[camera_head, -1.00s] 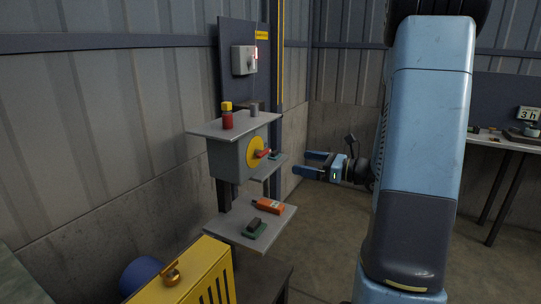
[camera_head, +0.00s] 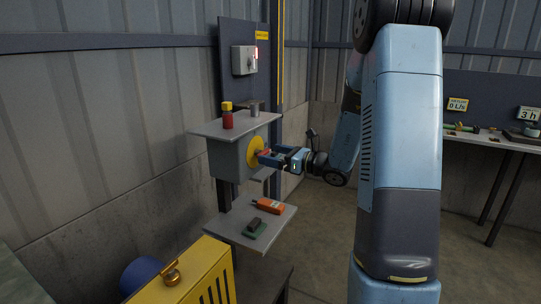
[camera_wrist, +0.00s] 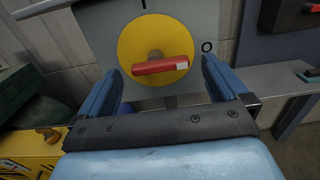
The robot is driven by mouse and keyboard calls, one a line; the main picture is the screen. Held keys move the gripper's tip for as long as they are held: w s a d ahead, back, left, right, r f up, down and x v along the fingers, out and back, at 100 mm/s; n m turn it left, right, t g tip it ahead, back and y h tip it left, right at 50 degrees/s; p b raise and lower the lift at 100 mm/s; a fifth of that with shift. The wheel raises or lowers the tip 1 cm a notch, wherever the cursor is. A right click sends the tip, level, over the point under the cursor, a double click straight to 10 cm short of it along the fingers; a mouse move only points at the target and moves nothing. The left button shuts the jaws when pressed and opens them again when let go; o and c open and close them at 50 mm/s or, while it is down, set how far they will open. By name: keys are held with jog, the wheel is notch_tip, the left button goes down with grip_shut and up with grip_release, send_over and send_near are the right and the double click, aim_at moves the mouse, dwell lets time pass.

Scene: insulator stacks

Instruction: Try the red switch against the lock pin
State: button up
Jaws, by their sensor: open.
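The red switch (camera_wrist: 162,65) is a red bar handle on a round yellow plate (camera_wrist: 135,44), fixed to the front of a grey box (camera_head: 226,160). In the wrist view the bar lies nearly level, and a mark "O" shows to the right of the plate. My gripper (camera_head: 268,155) is open in front of the switch. In the wrist view its two blue fingers stand left and right of the bar, with gaps showing on both sides. I cannot make out the lock pin for certain in either view.
A red and yellow container (camera_head: 227,118) stands on the box's top shelf (camera_head: 205,128). An orange device (camera_head: 268,206) and a green-based block (camera_head: 253,227) lie on the lower shelf (camera_head: 228,232). A yellow slotted case (camera_head: 190,272) stands in front. A table (camera_head: 490,142) stands at the right.

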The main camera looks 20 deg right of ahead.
jog(key=shift+x, duration=0.8)
jog(key=c, duration=1)
jog(key=shift+n, duration=0.8)
jog(key=o, duration=1)
jog(key=v, duration=1.4)
